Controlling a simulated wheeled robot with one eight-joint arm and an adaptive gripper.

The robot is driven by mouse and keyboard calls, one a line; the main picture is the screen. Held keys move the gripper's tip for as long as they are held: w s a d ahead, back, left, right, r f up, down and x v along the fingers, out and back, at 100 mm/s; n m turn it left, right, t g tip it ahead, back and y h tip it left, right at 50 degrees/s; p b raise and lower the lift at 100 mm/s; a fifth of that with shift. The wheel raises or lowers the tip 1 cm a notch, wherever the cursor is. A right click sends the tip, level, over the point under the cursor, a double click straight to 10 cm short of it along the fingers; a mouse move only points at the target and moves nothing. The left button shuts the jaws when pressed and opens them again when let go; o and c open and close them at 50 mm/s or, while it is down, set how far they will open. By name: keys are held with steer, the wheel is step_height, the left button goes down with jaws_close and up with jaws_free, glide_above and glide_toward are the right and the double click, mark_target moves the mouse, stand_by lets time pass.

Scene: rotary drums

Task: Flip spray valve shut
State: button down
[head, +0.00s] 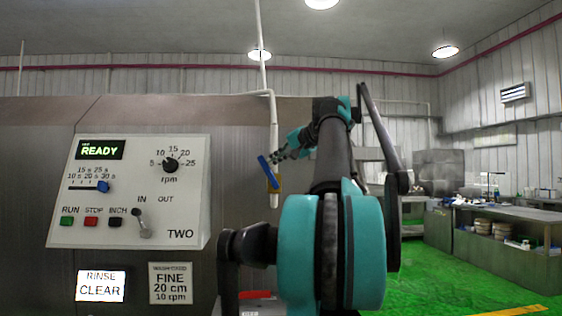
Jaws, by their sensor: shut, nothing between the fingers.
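The spray valve (275,187) is a small brass-coloured body on a white vertical pipe (272,125), right of the control panel. Its blue lever (264,168) is tilted, running from upper left down to the valve body. My gripper (281,154) is small in view, dark and teal, just right of the pipe and slightly above the valve. It is shut and empty. I cannot tell whether it touches the pipe or lever. My own arm hides the area right of the valve.
A control panel (130,190) marked TWO, with a READY display (100,150), is on the metal drum housing at left. A RINSE CLEAR sign (101,286) and a FINE card (170,283) are below it. A workbench (500,235) and open green floor (450,270) lie at right.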

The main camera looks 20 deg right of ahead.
mark_target(262, 163)
steer(key=a+h, duration=0.1)
steer(key=a+n+g+h, duration=0.1)
steer(key=w+a+n+h, duration=0.1)
steer(key=shift+a+f+g, duration=0.3)
steer(key=shift+f+g, duration=0.1)
steer(key=shift+w+a+f+n+g+h, duration=0.15)
steer(key=shift+a+f+n+g+h, duration=0.1)
steer(key=shift+a+f+n+h, duration=0.25)
steer(key=shift+w+a+f+n+g+h, duration=0.15)
steer(key=shift+a+f+n+g+h, duration=0.15)
steer(key=shift+a+f+h, duration=0.2)
steer(key=shift+s+d+f, duration=0.2)
steer(key=shift+d+f, duration=0.15)
steer(key=shift+d, duration=0.3)
steer(key=shift+r, duration=0.1)
